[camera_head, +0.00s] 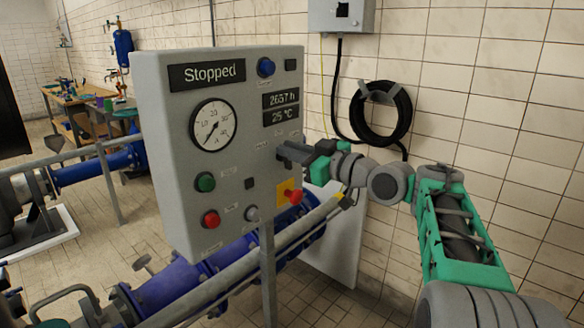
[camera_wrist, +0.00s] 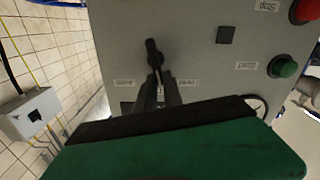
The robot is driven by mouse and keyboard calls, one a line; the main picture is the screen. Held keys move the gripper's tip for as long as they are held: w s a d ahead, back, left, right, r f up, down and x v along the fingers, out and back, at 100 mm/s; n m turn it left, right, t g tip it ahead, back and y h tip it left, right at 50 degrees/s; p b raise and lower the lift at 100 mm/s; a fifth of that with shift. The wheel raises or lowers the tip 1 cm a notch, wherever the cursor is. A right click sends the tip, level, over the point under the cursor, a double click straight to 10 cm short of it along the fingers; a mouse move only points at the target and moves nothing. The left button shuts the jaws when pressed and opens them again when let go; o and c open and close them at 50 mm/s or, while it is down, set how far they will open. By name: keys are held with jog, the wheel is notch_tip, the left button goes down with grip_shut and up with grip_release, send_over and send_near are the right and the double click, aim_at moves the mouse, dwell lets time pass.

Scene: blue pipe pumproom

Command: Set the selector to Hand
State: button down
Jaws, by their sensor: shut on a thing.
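The grey control panel (camera_head: 165,130) fills the middle of the head view, and its display (camera_head: 207,74) reads "Stopped". The selector is a small black knob (camera_wrist: 153,50) on the panel face in the wrist view. Its handle stands nearly upright in that picture, tilted slightly. A small label lies on each side of it, too blurred to read surely. My gripper (camera_wrist: 158,84) is shut on the selector, its dark fingers reaching its lower end.
The panel also carries a green button (camera_head: 205,182), a red button (camera_head: 211,219), a red emergency stop (camera_head: 294,196) on yellow, a blue lamp (camera_head: 266,67) and a gauge (camera_head: 212,124). Blue pipes (camera_head: 185,290) run below. A coiled black hose (camera_head: 381,112) hangs on the tiled wall.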

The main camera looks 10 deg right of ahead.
jog(key=n+b, duration=0.1)
jog(key=b, duration=0.1)
jog(key=n+b, duration=0.1)
jog(key=b, duration=0.2)
jog(key=f+n+b, duration=0.1)
jog(key=n+b, duration=0.1)
jog(key=shift+s+a, duration=0.25)
jog(key=shift+a, duration=0.1)
jog(key=n+b, duration=0.1)
jog(key=b, duration=0.1)
jog(key=shift+s+a+n+b, duration=0.1)
jog(key=shift+n+b, duration=0.2)
jog(key=shift+b, duration=0.1)
jog(key=shift+r, duration=0.2)
jog(key=c, duration=1.5)
grip_release()
jog(key=shift+s, duration=0.1)
jog(key=v, duration=0.7)
jog(key=shift+s+b, duration=0.25)
jog(key=shift+b, duration=0.1)
